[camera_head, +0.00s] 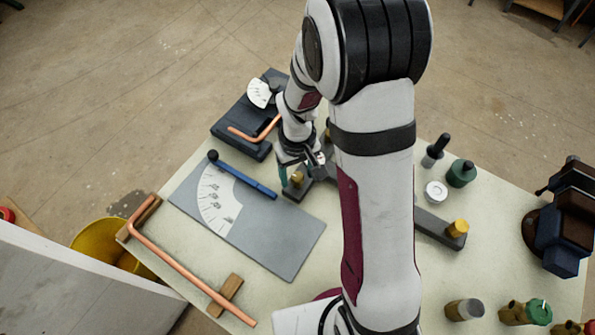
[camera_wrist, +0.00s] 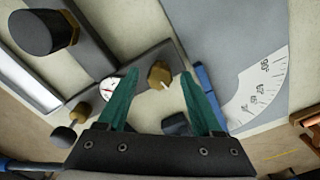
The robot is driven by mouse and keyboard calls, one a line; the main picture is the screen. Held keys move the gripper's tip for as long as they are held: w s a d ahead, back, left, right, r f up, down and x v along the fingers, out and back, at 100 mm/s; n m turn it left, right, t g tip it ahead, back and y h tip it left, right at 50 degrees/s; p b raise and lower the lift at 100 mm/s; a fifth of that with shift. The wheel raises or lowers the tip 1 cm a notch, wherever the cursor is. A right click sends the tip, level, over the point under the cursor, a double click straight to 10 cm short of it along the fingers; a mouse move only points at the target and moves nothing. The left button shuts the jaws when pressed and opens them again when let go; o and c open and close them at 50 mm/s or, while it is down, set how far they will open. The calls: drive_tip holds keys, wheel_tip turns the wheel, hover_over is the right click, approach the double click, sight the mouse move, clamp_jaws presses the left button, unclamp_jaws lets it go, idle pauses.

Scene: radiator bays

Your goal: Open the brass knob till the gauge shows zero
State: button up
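My gripper (camera_wrist: 160,95) has two green fingers, spread apart and empty between the tips. A brass knob (camera_wrist: 160,74) shows between the fingertips in the wrist view, on a dark grey fitting. I see no finger touching it. In the head view the brass knob (camera_head: 296,180) is just below my gripper (camera_head: 300,168). A round white gauge (camera_wrist: 110,88) with a red mark sits left of the knob in the wrist view. The left finger partly covers it, and its reading is too small to tell. My arm hides part of this area in the head view.
A grey bending plate (camera_head: 275,230) with a blue lever (camera_head: 245,178) lies left of the knob. A copper pipe (camera_head: 180,265) rests on wooden blocks. Another brass knob (camera_head: 458,228) stands on a grey bar at right. A dark vise (camera_head: 566,225) is at the right edge.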

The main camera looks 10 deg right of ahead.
sight(297, 176)
wheel_tip(297, 176, up, 16)
idle(0.4)
drive_tip(key=shift+f, duration=0.1)
drive_tip(key=s+a+r+m+y, duration=0.1)
drive_tip(key=s+m, duration=0.6)
drive_tip(key=s, duration=1.3)
drive_tip(key=shift+s+a+m+y, duration=0.3)
drive_tip(key=shift+a+y, duration=0.1)
drive_tip(key=shift+a, duration=0.1)
drive_tip(key=shift+w+r, duration=0.1)
